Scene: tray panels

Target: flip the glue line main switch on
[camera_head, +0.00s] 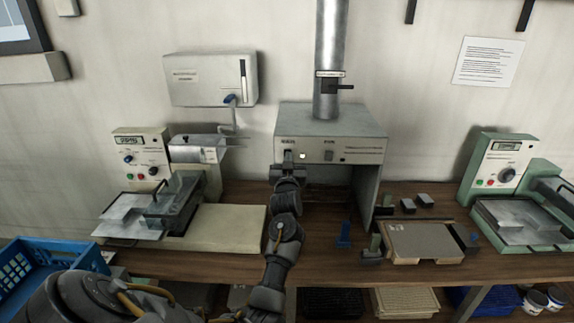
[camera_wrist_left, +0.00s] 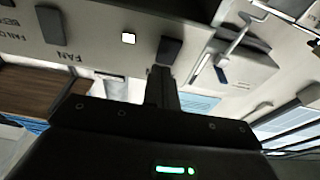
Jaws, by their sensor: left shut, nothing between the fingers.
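A pale wall box (camera_head: 205,80) hangs at the upper left. It has a vertical slot and a blue-handled lever (camera_head: 231,99) low at its right; its lettering is too small to read. The blue lever end (camera_wrist_left: 221,75) also shows in the left wrist view. My left gripper (camera_head: 288,160) is shut and empty at the front panel of the grey hood, at its left switch. In the left wrist view, the fingertips (camera_wrist_left: 160,72) are close to a dark rocker (camera_wrist_left: 171,49); contact is unclear. A small lamp (camera_wrist_left: 128,38) beside it is lit white.
A second rocker (camera_wrist_left: 52,25) is labelled FAN. The grey hood (camera_head: 340,120) stands on the wooden bench under a metal duct (camera_head: 330,60). Tray machines stand left (camera_head: 140,150) and right (camera_head: 510,165). A wooden tray (camera_head: 425,259) and small blocks lie right of my arm.

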